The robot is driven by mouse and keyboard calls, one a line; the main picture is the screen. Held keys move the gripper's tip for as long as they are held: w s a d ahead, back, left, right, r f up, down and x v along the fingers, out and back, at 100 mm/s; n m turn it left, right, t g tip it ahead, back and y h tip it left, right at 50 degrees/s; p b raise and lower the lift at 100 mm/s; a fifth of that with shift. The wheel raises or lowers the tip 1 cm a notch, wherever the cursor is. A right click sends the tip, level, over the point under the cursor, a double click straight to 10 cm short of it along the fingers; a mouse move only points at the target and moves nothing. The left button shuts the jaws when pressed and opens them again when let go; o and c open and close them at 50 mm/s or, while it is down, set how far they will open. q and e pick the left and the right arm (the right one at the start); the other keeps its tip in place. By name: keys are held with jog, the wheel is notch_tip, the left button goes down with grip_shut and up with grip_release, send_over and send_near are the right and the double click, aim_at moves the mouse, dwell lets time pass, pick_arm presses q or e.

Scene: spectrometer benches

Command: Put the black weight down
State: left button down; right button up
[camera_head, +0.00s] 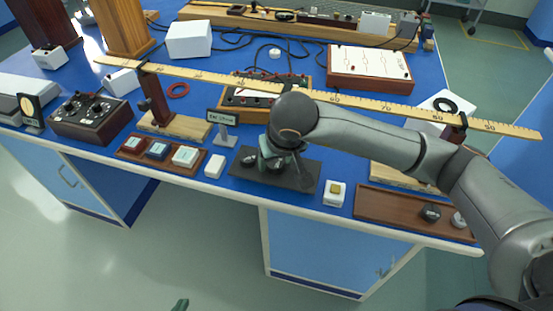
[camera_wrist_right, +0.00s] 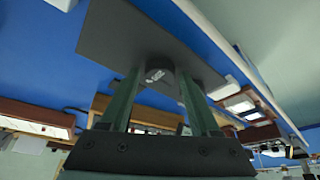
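My right gripper (camera_head: 280,160) points down over a dark flat plate (camera_head: 300,178) near the bench's front edge. In the right wrist view the right gripper (camera_wrist_right: 160,85) has its two green fingers on either side of a black weight (camera_wrist_right: 158,72) with a pale label; the weight fills the gap between the tips. It is at or just above the plate (camera_wrist_right: 110,35); I cannot tell if it touches. Another dark round thing (camera_head: 249,160) is on the plate's left part. Only a green tip of my left gripper (camera_head: 180,304) shows at the bottom edge.
A brown tray (camera_head: 385,204) at right holds a dark weight (camera_head: 431,212) and a silvery one (camera_head: 458,219). A long wooden ruler (camera_head: 210,76) spans the bench behind. A sign on a stand (camera_head: 222,118), a white block (camera_head: 214,166) and a small white box (camera_head: 334,193) stand nearby.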

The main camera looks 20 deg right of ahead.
jog(key=shift+o, duration=0.9)
jog(key=shift+r+p, duration=0.35)
jog(key=shift+r, duration=0.05)
jog(key=v, duration=1.1)
jog(key=shift+s+r, duration=0.15)
jog(key=shift+r, duration=0.15)
jog(key=shift+s+f, duration=0.1)
